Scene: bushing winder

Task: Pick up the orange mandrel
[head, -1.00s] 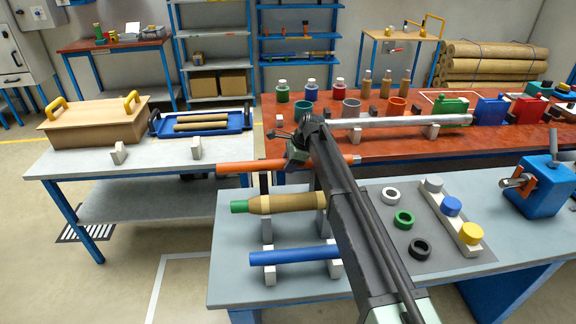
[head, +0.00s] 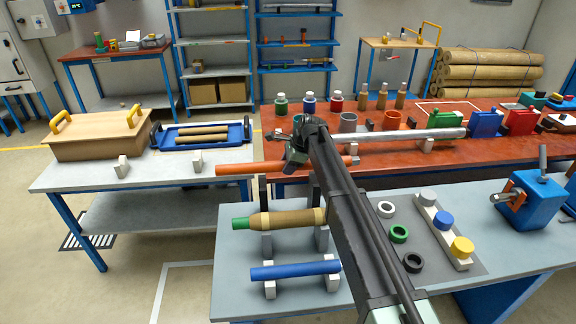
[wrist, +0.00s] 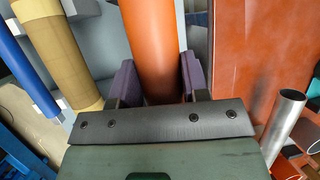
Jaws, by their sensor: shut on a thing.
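The orange mandrel (head: 249,168) is a long orange rod lying level across the picture in the head view, above the back of the grey bench. My arm hides part of its right half. In the wrist view the orange mandrel (wrist: 153,45) runs between the two purple-padded jaws of my gripper (wrist: 157,82), which are shut on it. In the head view my gripper (head: 294,160) is at the mandrel's middle, mostly hidden by my wrist.
On the grey bench (head: 480,187) a tan wound mandrel with a green end (head: 285,220) and a blue rod (head: 295,270) rest on supports, in front of the orange mandrel. A silver rod (head: 410,135) lies behind on the red table (head: 470,153). A blue device (head: 530,200) stands right.

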